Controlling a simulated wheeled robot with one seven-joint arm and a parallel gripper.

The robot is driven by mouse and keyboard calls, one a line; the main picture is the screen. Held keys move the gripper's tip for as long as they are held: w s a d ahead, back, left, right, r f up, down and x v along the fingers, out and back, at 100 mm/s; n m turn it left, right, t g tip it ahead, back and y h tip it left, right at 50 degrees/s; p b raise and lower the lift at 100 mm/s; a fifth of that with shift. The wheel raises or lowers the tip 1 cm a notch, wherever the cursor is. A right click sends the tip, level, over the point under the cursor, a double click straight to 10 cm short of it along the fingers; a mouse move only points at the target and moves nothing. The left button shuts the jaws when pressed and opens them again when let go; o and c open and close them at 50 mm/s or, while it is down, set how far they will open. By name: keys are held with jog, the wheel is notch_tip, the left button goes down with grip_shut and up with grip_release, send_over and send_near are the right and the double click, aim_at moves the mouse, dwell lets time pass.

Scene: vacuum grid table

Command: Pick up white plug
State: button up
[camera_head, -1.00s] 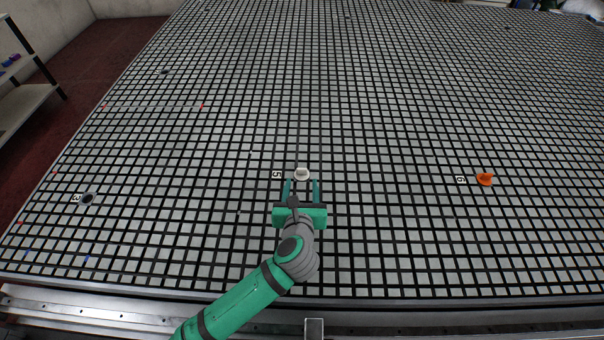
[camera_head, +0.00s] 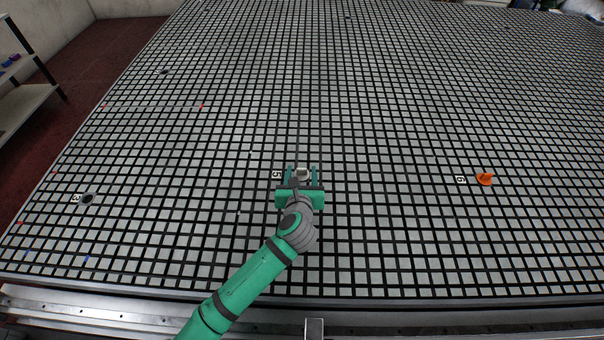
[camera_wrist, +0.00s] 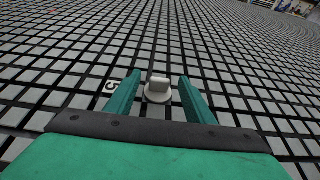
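The white plug (camera_head: 302,173) sits on the grid table (camera_head: 400,230), right of the label 5. In the wrist view the white plug (camera_wrist: 158,90) shows a round base with an upright tab on top. My gripper (camera_head: 302,170) is open, with one green finger on each side of the plug. In the wrist view my gripper (camera_wrist: 157,92) shows a gap between each finger and the plug. I cannot tell exactly how high the fingertips are above the table.
An orange plug (camera_head: 485,179) sits at the right near the label 6. A dark grey plug (camera_head: 88,198) sits at the left near the label 3. The grid around the white plug is clear. A shelf (camera_head: 30,85) stands off the table at the far left.

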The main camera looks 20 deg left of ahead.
jog(key=c, duration=1.1)
